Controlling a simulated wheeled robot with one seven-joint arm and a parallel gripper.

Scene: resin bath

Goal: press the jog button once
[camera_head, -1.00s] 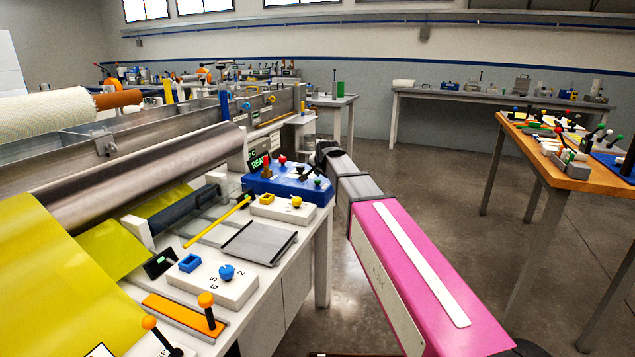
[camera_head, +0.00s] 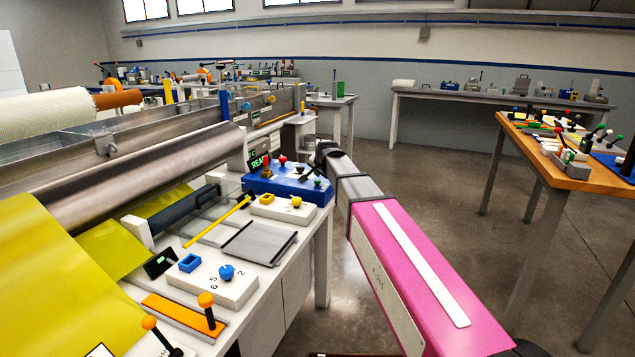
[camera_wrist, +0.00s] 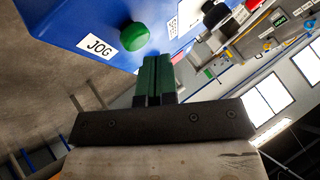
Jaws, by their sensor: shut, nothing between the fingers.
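The jog button is a round green knob (camera_wrist: 134,37) on the blue control box, beside a white JOG label (camera_wrist: 98,46) in the wrist view. My gripper (camera_wrist: 156,62) shows in the wrist view with its green fingers together and empty. Its tips are close to the green button, to its lower right in the picture; I cannot tell whether they touch. In the head view the blue control box (camera_head: 262,184) stands at the far end of the white bench, with red and green knobs on top.
A black knob (camera_wrist: 215,14) and another white label lie near the fingers in the wrist view. In the head view, a white block with a yellow knob (camera_head: 296,202) and a grey tray (camera_head: 262,243) lie on the bench.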

